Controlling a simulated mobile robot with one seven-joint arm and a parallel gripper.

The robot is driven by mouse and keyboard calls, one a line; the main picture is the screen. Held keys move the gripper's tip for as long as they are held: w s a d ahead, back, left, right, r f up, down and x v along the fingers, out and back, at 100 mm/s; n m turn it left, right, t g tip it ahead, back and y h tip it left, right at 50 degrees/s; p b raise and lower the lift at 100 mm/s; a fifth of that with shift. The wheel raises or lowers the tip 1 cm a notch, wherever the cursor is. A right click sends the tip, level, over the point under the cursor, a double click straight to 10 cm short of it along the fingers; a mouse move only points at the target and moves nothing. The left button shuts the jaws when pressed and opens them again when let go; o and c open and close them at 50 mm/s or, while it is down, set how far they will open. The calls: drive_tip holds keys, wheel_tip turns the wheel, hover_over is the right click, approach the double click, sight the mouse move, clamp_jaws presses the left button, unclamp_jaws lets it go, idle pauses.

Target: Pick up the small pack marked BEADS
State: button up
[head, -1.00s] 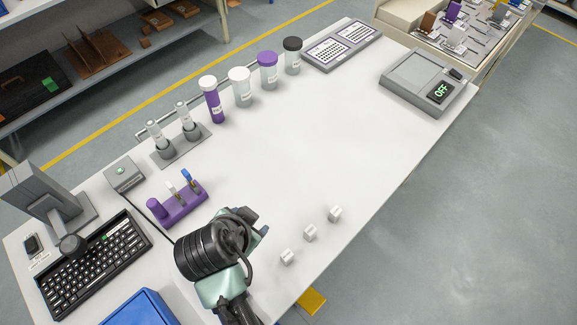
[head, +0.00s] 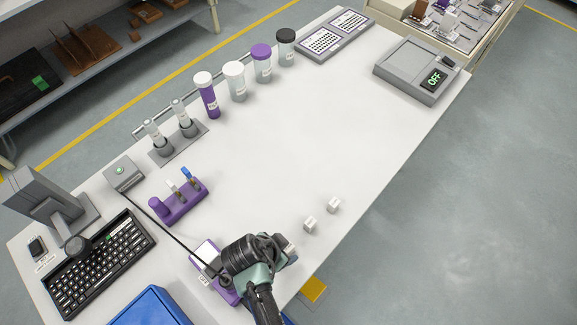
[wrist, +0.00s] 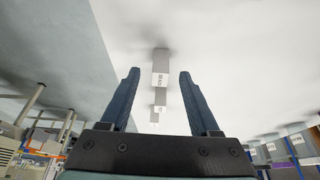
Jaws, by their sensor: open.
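Three small white packs stand in a row near the table's front edge. In the head view the far pack (head: 334,205) and the middle pack (head: 310,225) show clearly; the near one (head: 291,248) is partly hidden by my gripper (head: 283,252). In the wrist view my gripper (wrist: 159,73) is open and empty, with a dark finger on each side of the nearest pack (wrist: 160,62) in the picture. That pack appears ahead of the fingertips, apart from them. Its label carries dark print that I cannot read surely, so I cannot tell which pack is BEADS.
A purple-based device (head: 205,254) lies left of my gripper, partly hidden. A purple rack (head: 180,203), keyboard (head: 98,262) and blue bin (head: 146,308) are further left. Jars and a scale (head: 417,70) stand farther back. The table's middle is clear.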

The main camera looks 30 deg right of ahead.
sight(287, 248)
drive_tip(key=shift+x, duration=1.85)
drive_tip(key=shift+d, duration=0.2)
drive_tip(key=shift+r, duration=0.1)
clamp_jaws()
